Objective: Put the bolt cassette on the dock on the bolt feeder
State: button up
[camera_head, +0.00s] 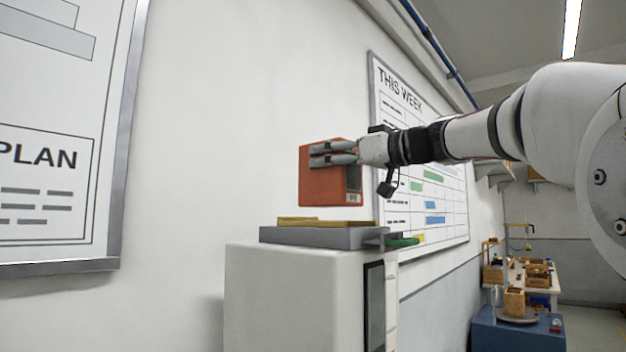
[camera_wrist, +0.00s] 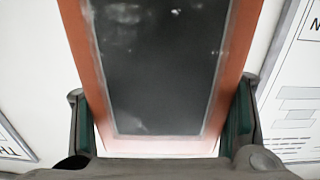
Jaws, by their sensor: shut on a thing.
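The bolt cassette (camera_head: 322,184) is an orange-red box with a dark window and a small label on its side. My gripper (camera_head: 334,154) is shut on its upper part and holds it upright. In the wrist view the cassette (camera_wrist: 251,45) shows its dark window face between the two fingers (camera_wrist: 165,125). The bolt feeder (camera_head: 290,300) is a white cabinet below. On its top is the dock, a grey plate (camera_head: 300,236) with yellow strips (camera_head: 325,222). The cassette is above the dock, with a small gap seeming to show between them.
A green-tipped part (camera_head: 403,241) sticks out at the dock's right side. A wall board reading "THIS WEEK" (camera_head: 450,190) is behind my arm, and a "PLAN" board (camera_head: 50,180) hangs at left. A blue cabinet (camera_head: 515,332) and a bench with boxes stand far right.

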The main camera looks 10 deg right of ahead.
aim_at(329, 178)
jog(key=shift+w+a, duration=0.4)
jog(key=shift+w, duration=0.05)
jog(key=f, duration=0.3)
jog(key=shift+w+b, duration=0.25)
jog(key=shift+b, duration=0.05)
jog(key=shift+f, duration=0.2)
jog(key=shift+s+f, duration=0.1)
jog(key=shift+f, duration=0.05)
jog(key=o, duration=2)
jog(key=shift+f, duration=0.1)
jog(key=v, duration=1.2)
